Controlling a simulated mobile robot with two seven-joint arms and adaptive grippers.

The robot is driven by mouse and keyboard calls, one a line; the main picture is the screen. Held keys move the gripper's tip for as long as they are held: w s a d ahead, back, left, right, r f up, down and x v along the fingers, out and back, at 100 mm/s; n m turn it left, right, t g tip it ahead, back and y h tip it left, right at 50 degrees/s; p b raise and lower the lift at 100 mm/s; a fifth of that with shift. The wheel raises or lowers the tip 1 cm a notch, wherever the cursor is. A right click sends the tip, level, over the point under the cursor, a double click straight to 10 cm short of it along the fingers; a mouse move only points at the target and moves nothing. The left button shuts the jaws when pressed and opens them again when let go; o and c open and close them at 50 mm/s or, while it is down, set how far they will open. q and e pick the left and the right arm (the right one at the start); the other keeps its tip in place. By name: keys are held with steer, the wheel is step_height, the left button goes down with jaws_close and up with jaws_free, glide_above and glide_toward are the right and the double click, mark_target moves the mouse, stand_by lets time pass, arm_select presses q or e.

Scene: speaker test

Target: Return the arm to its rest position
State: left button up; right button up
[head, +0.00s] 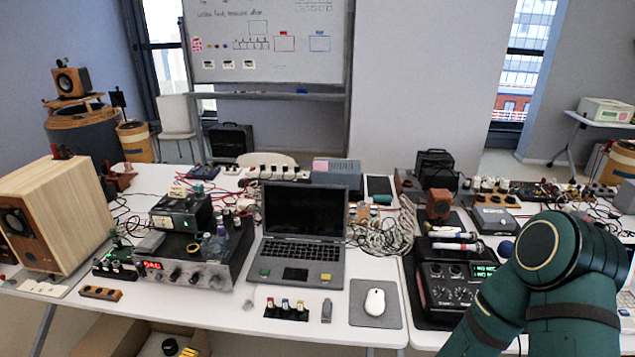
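One of my arms, the right one, shows as dark green links with a bent joint (545,252) at the right of the head view. It stands in front of the right-hand table and hides part of it. Its gripper is not visible, so I cannot see what it holds. My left arm and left gripper are outside the picture.
A white table (225,312) holds an open laptop (300,235), a mouse (375,301) on a grey pad, an amplifier with a red display (190,268) and a wooden speaker (55,215). A black device with green displays (450,285) stands beside my arm. Loose cables (385,235) lie behind.

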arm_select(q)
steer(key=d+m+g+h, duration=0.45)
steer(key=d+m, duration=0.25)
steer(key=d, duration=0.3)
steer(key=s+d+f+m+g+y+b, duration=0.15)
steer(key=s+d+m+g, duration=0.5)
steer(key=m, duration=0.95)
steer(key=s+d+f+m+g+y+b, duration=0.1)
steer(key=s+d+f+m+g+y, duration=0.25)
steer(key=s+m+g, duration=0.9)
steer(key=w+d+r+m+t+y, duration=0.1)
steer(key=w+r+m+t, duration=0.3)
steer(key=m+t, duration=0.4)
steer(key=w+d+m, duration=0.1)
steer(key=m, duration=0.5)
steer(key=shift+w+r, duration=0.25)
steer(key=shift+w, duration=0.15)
arm_select(e)
steer(key=f, duration=0.3)
steer(key=shift+w, duration=0.25)
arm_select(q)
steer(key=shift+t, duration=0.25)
